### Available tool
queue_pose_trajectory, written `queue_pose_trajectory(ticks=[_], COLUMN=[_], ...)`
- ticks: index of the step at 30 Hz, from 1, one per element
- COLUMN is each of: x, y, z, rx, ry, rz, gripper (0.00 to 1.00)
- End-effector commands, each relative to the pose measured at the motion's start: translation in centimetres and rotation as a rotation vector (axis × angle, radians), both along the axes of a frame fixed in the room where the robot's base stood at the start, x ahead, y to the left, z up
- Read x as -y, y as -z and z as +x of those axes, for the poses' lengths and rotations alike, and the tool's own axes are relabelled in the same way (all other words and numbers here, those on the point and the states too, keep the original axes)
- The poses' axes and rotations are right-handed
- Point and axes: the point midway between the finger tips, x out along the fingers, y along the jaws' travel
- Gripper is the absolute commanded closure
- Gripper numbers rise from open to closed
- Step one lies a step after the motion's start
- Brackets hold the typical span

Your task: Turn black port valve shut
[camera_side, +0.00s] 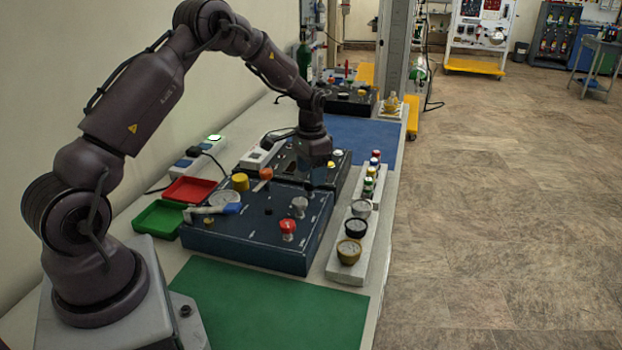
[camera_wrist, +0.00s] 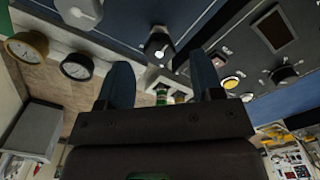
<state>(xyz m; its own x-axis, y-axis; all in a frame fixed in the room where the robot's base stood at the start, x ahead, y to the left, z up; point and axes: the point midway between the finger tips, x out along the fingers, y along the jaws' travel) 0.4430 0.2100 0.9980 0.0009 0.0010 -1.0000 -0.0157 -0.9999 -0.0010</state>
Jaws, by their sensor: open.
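A black knob (camera_wrist: 157,42), which looks like the black port valve, shows at the top middle of the wrist view, on a dark blue panel. My gripper (camera_wrist: 162,63) is open, with one blue finger to each side of the knob's line. The knob appears just beyond the fingertips, and nothing is held.
A white strip with gauges (camera_side: 349,250) stands to the right. Red (camera_side: 190,188) and green (camera_side: 158,218) trays lie left. The green mat (camera_side: 270,305) is clear.

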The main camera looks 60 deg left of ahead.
Motion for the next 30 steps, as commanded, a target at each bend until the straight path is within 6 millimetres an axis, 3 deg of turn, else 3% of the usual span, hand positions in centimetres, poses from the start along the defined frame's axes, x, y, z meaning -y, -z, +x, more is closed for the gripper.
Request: queue_pose_trajectory(ticks=[6,13,18,30], x=[0.0,0.0,0.0,0.0], y=[-5.2,-9.0,-10.1,-10.2], z=[0.1,0.1,0.0,0.0], rx=[0.005,0.003,0.0,0.0], ry=[0.0,0.001,0.001,0.001], rz=[0.002,0.001,0.0,0.0], gripper=[0.4,0.4,0.4,0.4])
